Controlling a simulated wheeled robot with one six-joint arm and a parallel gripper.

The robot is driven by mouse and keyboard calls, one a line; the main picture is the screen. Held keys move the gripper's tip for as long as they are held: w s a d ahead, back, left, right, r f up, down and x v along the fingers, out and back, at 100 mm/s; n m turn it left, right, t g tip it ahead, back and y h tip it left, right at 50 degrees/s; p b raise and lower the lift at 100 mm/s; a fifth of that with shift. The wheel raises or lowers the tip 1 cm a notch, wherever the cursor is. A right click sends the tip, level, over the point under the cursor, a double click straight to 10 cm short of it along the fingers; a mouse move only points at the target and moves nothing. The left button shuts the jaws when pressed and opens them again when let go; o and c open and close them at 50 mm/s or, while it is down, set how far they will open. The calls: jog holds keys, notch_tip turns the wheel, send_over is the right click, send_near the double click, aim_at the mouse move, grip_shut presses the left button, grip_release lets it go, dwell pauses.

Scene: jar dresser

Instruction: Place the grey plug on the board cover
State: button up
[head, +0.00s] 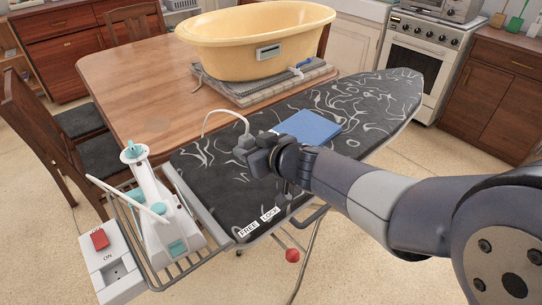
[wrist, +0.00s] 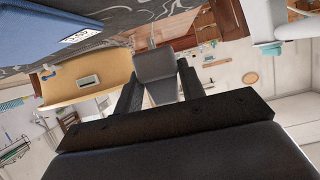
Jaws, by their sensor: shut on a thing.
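The grey plug (head: 243,146) is held at the end of my arm, with a white cable curving away behind it in the head view. It also shows in the wrist view (wrist: 155,66) as a grey block between the two fingers. My gripper (head: 257,157) is shut on the plug, over the near half of the ironing board. The board cover (head: 370,100) is black with white swirls. The gripper hides the cover beneath it, and the exact gap between plug and cover cannot be told.
A blue folded item (head: 308,127) lies on the cover behind my gripper. A white iron (head: 160,205) stands in a wire rack at the left, beside a switch box (head: 107,262) with a red switch. The cover's far right is clear.

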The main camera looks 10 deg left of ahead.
jog(key=shift+f+b, duration=2.35)
jog(key=shift+f, duration=1.3)
jog(key=shift+f, duration=0.15)
jog(key=o, duration=1)
